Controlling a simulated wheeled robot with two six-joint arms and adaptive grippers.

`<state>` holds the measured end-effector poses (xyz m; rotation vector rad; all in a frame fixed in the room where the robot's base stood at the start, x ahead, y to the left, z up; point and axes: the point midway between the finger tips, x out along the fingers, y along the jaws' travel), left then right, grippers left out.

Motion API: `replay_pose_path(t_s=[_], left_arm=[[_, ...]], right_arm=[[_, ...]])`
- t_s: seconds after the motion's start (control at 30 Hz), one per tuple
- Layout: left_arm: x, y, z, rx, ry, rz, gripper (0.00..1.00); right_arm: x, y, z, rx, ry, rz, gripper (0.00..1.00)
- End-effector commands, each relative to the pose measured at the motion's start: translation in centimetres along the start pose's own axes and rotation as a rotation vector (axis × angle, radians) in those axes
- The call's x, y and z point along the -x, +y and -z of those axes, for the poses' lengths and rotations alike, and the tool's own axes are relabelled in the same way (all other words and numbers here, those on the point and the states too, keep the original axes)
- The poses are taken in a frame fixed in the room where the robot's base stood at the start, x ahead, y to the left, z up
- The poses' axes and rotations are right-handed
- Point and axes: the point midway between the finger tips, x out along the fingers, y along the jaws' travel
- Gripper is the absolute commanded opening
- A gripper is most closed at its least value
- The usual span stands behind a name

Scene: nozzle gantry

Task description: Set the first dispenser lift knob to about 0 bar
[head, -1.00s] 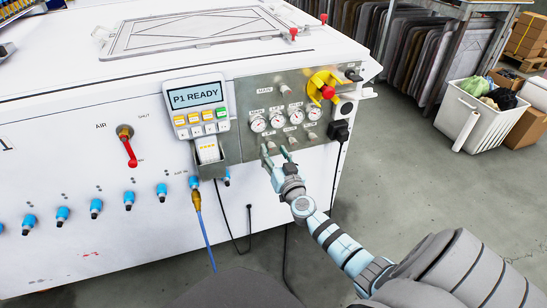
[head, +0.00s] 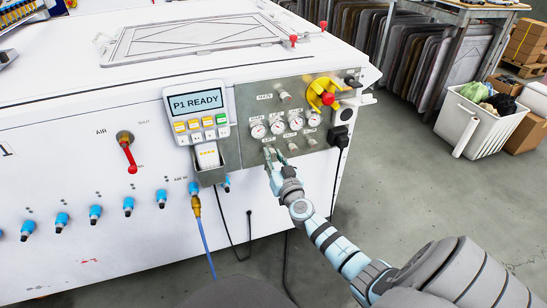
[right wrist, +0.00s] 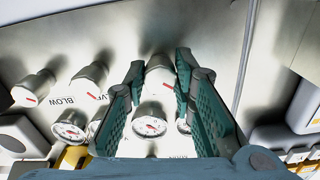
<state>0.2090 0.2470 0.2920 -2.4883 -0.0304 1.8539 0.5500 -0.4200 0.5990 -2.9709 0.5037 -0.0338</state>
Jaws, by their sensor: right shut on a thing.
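My right gripper (head: 274,152) is at the lower left of the grey control panel (head: 242,115), at the leftmost knob of the lower row. In the right wrist view my right gripper (right wrist: 158,72) has its two fingers on either side of a silver knob (right wrist: 159,78) and is shut on it. A round gauge (right wrist: 149,127) with a red needle shows between the fingers; its exact reading is too small to tell. In the head view the fingers largely hide the held knob, and its label cannot be read. My left gripper is not in view.
Other silver knobs (right wrist: 90,77) and gauges (head: 296,124) sit close beside the held knob. A yellow and red switch (head: 325,97) is at the upper right. The P1 READY display (head: 196,102) is to the left. A cable (head: 335,180) hangs on the right.

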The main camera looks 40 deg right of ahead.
Motion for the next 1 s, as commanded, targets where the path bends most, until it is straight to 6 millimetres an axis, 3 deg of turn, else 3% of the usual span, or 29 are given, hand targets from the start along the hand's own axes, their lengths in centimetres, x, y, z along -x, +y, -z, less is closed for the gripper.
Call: replay_pose_path(t_s=[0.27, 0.5, 1.0], left_arm=[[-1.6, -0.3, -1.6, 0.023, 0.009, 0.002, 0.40], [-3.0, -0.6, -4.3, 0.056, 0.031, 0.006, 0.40], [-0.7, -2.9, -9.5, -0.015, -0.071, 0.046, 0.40]], right_arm=[[0.0, -0.1, 0.2, 0.138, -0.003, 0.001, 0.00], [0.0, 0.0, 0.2, 0.347, -0.005, 0.002, 0.00], [0.1, 0.0, 0.2, 0.821, -0.005, 0.003, 0.00]])
